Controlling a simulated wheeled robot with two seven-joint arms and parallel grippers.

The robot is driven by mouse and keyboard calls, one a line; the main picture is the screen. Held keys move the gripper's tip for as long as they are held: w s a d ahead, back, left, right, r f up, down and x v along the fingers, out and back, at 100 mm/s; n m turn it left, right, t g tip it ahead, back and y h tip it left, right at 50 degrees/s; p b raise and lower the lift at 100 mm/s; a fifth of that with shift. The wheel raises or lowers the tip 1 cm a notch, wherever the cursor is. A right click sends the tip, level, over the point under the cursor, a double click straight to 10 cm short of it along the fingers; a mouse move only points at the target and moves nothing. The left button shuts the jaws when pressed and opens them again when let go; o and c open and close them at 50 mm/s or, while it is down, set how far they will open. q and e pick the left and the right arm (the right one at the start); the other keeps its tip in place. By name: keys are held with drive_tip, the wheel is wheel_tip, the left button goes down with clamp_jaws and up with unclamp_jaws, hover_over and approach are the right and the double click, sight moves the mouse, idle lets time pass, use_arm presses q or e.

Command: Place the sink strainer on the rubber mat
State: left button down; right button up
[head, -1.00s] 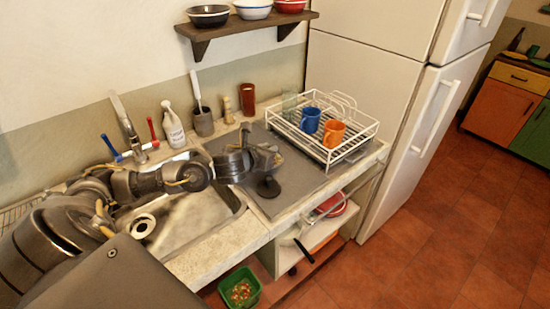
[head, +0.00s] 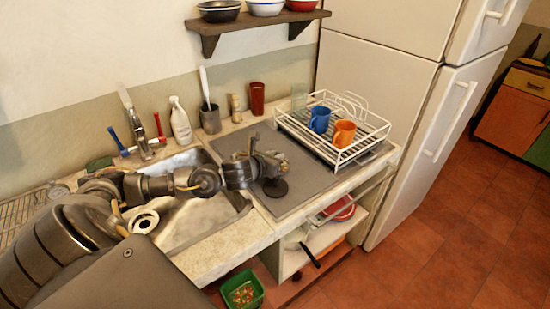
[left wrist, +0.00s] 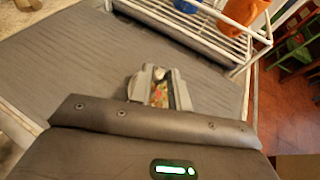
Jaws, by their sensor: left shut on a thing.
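The sink strainer (head: 275,188) shows in the head view as a small dark disc below my left gripper, over the grey rubber mat (head: 295,203). My left gripper (head: 273,170) is shut on the strainer. In the left wrist view the gripper fingers (left wrist: 160,92) close around a small light knob, with coloured bits between them. The ribbed mat (left wrist: 70,60) spreads around them in that view. I cannot tell whether the strainer touches the mat. My right gripper is not in view.
A white dish rack (head: 345,150) with a blue mug (head: 319,119) and an orange mug (head: 344,133) stands on the mat's far right part. The sink (head: 190,215) lies to the left. A bottle (head: 180,122) and cups line the wall. The mat's front is clear.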

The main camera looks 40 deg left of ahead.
use_arm(q)
drive_tip(key=shift+f, duration=0.2)
drive_tip(key=c, duration=1.3)
unclamp_jaws()
drive_tip(key=shift+r, duration=0.1)
drive_tip(key=shift+r, duration=0.15)
drive_tip(key=b+v, duration=0.3)
drive_tip(key=v, duration=0.9)
drive_tip(key=shift+w+r, duration=0.1)
